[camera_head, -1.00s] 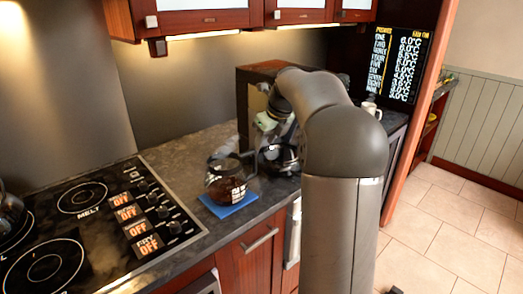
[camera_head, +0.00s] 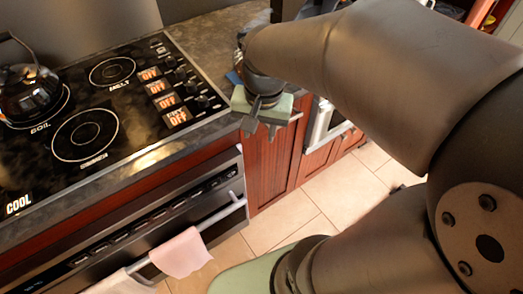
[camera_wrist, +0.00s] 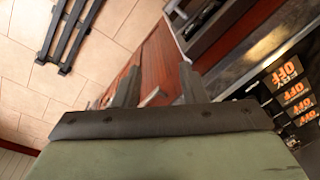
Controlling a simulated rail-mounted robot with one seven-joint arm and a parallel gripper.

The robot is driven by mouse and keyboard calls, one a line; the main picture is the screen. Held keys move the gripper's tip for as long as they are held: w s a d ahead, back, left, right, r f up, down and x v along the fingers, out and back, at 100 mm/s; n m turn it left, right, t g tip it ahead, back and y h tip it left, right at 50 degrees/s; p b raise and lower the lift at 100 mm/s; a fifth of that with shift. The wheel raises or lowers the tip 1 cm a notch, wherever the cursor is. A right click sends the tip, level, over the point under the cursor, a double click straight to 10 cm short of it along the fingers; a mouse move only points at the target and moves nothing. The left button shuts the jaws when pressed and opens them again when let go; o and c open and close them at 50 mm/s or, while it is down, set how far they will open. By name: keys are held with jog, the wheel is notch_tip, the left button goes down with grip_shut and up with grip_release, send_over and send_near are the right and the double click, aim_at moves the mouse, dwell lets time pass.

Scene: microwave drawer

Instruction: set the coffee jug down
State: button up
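My gripper (camera_head: 261,128) hangs over the front edge of the counter, right of the stove, with its fingers pointing down. In the wrist view my gripper (camera_wrist: 158,84) is open, its two fingers apart with nothing held between them. A small piece of the blue mat (camera_head: 234,77) shows beside my wrist. The coffee jug cannot be made out in either current view; my arm covers the counter where the mat lies.
The black stove (camera_head: 120,75) with its knobs and a dark kettle (camera_head: 30,90) is at left. Below are an oven handle with a pink towel (camera_head: 180,253) and red cabinets (camera_head: 270,165).

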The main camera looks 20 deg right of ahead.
jog(key=s+a+f+n, duration=0.1)
jog(key=s+f+n, duration=0.3)
jog(key=s+n, duration=0.2)
jog(key=shift+s+a+n+g, duration=0.35)
jog(key=shift+s+n+g, duration=0.05)
jog(key=shift+s, duration=0.55)
